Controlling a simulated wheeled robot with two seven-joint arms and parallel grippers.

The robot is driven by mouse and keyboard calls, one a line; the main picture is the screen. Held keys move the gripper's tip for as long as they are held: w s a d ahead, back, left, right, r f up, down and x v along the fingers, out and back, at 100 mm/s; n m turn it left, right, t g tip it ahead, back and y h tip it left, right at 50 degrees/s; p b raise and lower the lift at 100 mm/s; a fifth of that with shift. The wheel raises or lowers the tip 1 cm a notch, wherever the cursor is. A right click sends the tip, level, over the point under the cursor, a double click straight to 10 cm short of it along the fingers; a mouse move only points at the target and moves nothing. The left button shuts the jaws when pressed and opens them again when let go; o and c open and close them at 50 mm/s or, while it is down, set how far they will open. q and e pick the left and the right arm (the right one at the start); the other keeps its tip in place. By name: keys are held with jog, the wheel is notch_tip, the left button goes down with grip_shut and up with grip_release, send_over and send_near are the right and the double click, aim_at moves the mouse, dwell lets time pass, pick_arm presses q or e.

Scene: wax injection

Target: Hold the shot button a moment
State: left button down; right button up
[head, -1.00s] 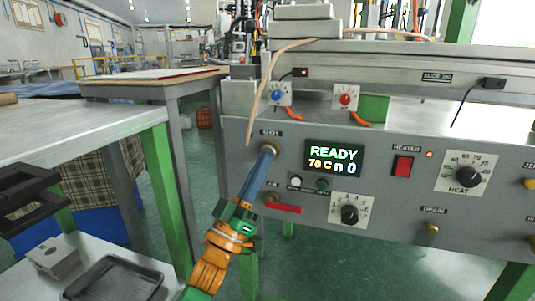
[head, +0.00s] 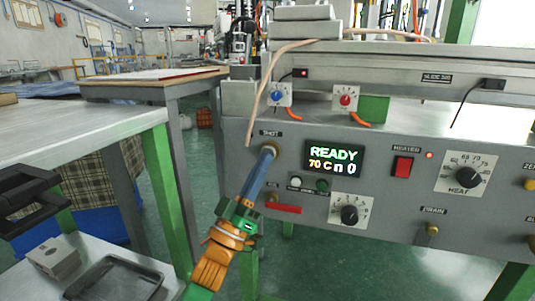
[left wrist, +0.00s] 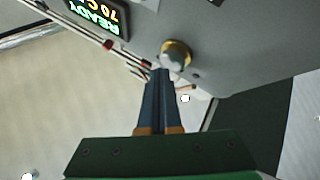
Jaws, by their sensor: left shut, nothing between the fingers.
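The shot button (left wrist: 176,54) is a round metal button with a brass ring on the grey machine panel, under the SHOT label. In the head view my left gripper (head: 268,154) reaches up from below, its blue fingers shut and empty. Its tips overlap the button there and hide most of it. In the left wrist view the closed fingertips (left wrist: 160,73) are right beside the button's face; I cannot tell whether they touch it. The display (head: 334,158) reads READY, 70 C, n 0.
The panel also carries a red heater switch (head: 402,166), a heat dial (head: 470,174), a lower dial (head: 349,214) and a drain knob (head: 432,229). A metal table (head: 80,135) stands at left, with a dark tray (head: 115,279) below it. A tan hose (head: 264,90) hangs above the button.

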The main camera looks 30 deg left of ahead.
pick_arm(q)
jog(key=shift+w+a, duration=0.2)
jog(key=shift+w, duration=0.3)
dwell(0.8)
jog(key=shift+s, duration=0.1)
dwell(2.8)
jog(key=shift+s+d+p, duration=0.25)
jog(key=shift+s+p, duration=0.1)
jog(key=shift+s, duration=0.4)
jog(key=s+p, duration=0.1)
jog(key=s, duration=0.1)
jog(key=s+d, duration=0.1)
jog(key=s, duration=0.1)
jog(key=shift+s+d+p, duration=0.15)
jog(key=shift+s+p, duration=0.2)
jog(key=shift+s, duration=0.05)
jog(key=shift+f, duration=0.1)
